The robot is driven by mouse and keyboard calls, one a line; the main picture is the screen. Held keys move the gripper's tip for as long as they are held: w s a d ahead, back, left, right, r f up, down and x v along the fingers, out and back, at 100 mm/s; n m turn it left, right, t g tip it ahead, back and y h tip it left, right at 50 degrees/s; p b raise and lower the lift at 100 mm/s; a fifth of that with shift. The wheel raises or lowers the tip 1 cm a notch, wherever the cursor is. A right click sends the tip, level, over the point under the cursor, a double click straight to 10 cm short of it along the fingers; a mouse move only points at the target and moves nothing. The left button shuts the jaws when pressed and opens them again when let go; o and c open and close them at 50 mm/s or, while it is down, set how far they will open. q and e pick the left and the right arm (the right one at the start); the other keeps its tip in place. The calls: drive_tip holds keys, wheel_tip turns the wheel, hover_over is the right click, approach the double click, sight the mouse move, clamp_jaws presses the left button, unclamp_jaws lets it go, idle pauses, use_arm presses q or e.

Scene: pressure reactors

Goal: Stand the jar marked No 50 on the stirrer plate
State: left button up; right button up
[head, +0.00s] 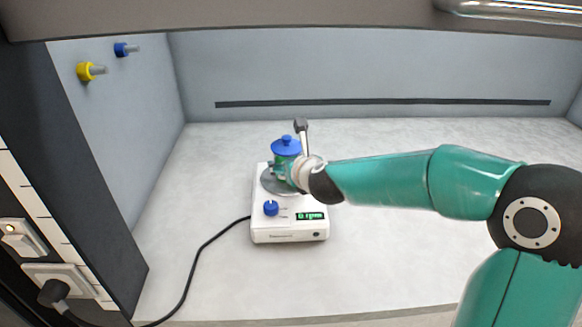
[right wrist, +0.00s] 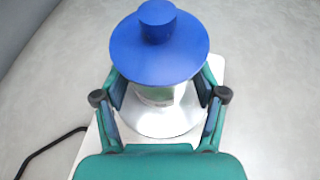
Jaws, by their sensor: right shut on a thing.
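The jar (head: 286,146) has a blue lid with a knob and is upright over the round top of the white stirrer plate (head: 261,227). In the right wrist view the jar's blue lid (right wrist: 160,55) fills the upper middle, and the plate's round top (right wrist: 160,125) shows below it. My right gripper (head: 290,170) has its fingers on both sides of the jar, shut on it, also in the right wrist view (right wrist: 161,95). I cannot tell if the jar's base touches the plate. Its marking is not readable. My left gripper is not in view.
The stirrer plate has a blue knob (head: 271,208) and a green display (head: 310,216). Its black cable (head: 196,262) runs left to a socket (head: 62,283). Yellow (head: 86,71) and blue (head: 122,49) valves stick out of the left wall. The bench around the plate is clear.

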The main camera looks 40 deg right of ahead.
drive_tip(key=o, duration=1.4)
drive_tip(key=shift+r, duration=0.1)
drive_tip(key=p+v, duration=0.2)
drive_tip(key=v, duration=1)
drive_tip(key=shift+p, duration=0.3)
